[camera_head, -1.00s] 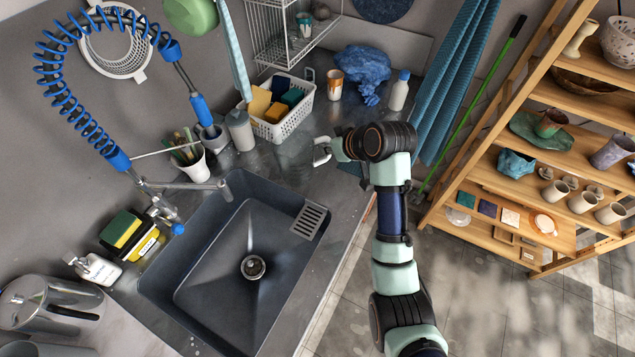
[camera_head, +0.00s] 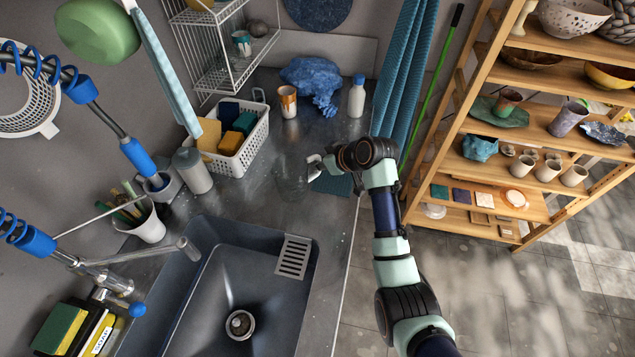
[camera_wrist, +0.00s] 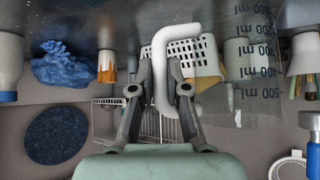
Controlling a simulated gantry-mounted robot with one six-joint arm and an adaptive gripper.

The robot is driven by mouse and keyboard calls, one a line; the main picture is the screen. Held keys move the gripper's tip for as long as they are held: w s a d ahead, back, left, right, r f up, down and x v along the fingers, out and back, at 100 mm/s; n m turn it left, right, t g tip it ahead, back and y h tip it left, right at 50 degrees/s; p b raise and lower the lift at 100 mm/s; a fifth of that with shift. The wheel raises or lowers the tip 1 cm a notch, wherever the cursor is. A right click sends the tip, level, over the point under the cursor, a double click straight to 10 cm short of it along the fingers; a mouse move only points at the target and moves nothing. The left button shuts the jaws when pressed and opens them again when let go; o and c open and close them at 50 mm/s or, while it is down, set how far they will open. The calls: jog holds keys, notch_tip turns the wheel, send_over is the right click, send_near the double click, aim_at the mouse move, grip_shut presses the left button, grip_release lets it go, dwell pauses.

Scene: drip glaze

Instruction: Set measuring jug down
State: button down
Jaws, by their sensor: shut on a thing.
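The measuring jug (camera_head: 290,181) is clear, so its body is faint against the grey metal counter (camera_head: 262,205) in the head view. In the wrist view the jug (camera_wrist: 252,75) shows at the right with dark ml markings that read upside down. Its white handle stands between the two fingers of my gripper (camera_wrist: 160,88), which is shut on it. In the head view my gripper (camera_head: 318,168) reaches in from the right and holds the jug by its handle side. The jug looks upright, at or just over the counter; I cannot tell whether its base touches.
The sink (camera_head: 235,290) lies in front of the jug. A white basket (camera_head: 238,158) of sponges, a grey canister (camera_head: 192,172), an orange-and-white cup (camera_head: 287,102), blue cloth (camera_head: 314,80) and a white bottle (camera_head: 356,98) stand behind. Wooden shelves (camera_head: 475,170) stand right.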

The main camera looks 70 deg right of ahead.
jog(key=shift+f+b, duration=0.55)
jog(key=shift+f, duration=2.95)
jog(key=shift+f, duration=0.15)
jog(key=c, duration=1.2)
grip_release()
jog(key=shift+o, duration=0.2)
jog(key=shift+r, duration=0.25)
jog(key=p+v, duration=0.2)
jog(key=v, duration=0.9)
jog(key=shift+s+a+r+p, duration=0.15)
jog(key=shift+s+r+p, duration=0.1)
jog(key=shift+p, duration=0.15)
